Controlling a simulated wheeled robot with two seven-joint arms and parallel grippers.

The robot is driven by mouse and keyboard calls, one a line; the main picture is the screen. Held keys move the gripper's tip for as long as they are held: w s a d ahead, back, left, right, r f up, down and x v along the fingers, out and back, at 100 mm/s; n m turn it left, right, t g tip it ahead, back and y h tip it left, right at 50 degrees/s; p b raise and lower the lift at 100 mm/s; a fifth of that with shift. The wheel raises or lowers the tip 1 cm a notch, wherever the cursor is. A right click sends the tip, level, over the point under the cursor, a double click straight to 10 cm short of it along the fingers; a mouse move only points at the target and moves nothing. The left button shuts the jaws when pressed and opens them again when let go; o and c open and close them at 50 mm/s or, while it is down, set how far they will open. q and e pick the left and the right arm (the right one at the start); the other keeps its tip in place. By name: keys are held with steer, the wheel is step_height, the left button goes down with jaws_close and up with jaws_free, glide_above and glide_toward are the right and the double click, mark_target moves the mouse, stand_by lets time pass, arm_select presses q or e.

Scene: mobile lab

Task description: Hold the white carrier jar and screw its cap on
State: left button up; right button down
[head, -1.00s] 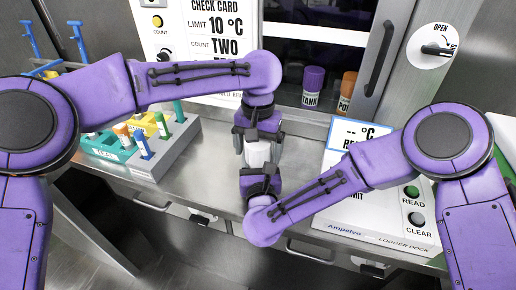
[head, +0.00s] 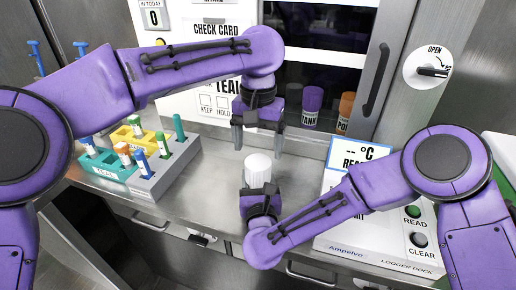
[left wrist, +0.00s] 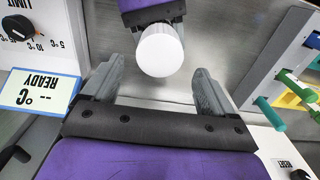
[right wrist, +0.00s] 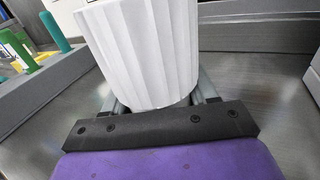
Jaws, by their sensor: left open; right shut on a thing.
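The white carrier jar (head: 258,170) stands upright in my right gripper (head: 260,190), which is shut on its lower part. Its ribbed white side fills much of the right wrist view (right wrist: 150,50). A round, smooth white top, its cap (left wrist: 160,52), faces the left wrist camera. The cap appears to sit on the jar, but I cannot make out a seam or how tight it is. My left gripper (head: 258,143) is open and empty, above and apart from the cap, fingers pointing down.
A grey rack (head: 168,178) with teal and yellow holders and several tubes stands at the left. The logger dock (head: 365,240) is at the right. Purple (head: 312,104) and orange (head: 345,110) capped tubes stand behind. The steel counter (head: 215,185) is clear around the jar.

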mark_target(258, 161)
arm_select(q)
steer(key=shift+f, duration=4.1)
steer(key=c, duration=1.1)
steer(key=o, duration=1.2)
step_height(258, 161, up, 5)
steer(key=shift+f, duration=0.2)
steer(key=shift+o, duration=0.7)
